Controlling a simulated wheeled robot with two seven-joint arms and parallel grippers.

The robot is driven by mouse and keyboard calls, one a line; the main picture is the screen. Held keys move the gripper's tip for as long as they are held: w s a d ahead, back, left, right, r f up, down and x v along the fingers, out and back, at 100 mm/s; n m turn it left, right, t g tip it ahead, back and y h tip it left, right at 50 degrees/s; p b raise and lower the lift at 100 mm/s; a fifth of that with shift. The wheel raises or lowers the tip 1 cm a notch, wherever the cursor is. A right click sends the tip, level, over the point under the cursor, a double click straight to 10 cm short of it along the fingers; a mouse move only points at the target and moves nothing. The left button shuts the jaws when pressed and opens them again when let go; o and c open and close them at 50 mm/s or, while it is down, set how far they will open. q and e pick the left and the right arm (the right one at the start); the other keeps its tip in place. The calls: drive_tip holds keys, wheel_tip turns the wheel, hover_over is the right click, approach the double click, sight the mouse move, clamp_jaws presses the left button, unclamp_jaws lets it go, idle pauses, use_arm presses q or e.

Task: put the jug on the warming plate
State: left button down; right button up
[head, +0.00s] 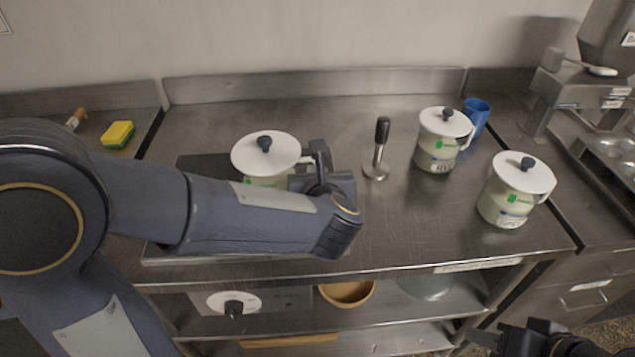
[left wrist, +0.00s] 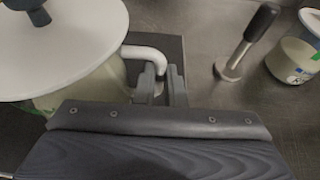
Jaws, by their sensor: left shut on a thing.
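A jug (head: 265,158) with a white lid and dark knob is over the dark warming plate (head: 200,172) at the left of the steel counter. My left gripper (head: 320,165) is shut on its white handle (left wrist: 148,54), which shows between the fingers (left wrist: 160,90) in the left wrist view. The jug looks upright. My forearm hides its lower part, so I cannot tell whether its base touches the plate. My right gripper (head: 500,338) is partly in view at the lower right, away from the jugs; its jaws are unclear.
A tamper (head: 378,150) stands right of the warming plate. Two similar lidded jugs (head: 442,140) (head: 514,190) and a blue cup (head: 476,115) stand further right. A yellow sponge (head: 118,134) lies at the left. The counter's middle front is clear.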

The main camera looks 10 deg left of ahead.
use_arm(q)
drive_tip(key=shift+d+f, duration=0.1)
drive_tip(key=shift+f, duration=1.1)
drive_tip(key=shift+f+b, duration=0.15)
drive_tip(key=shift+b, duration=0.2)
drive_tip(key=c, duration=1.5)
unclamp_jaws()
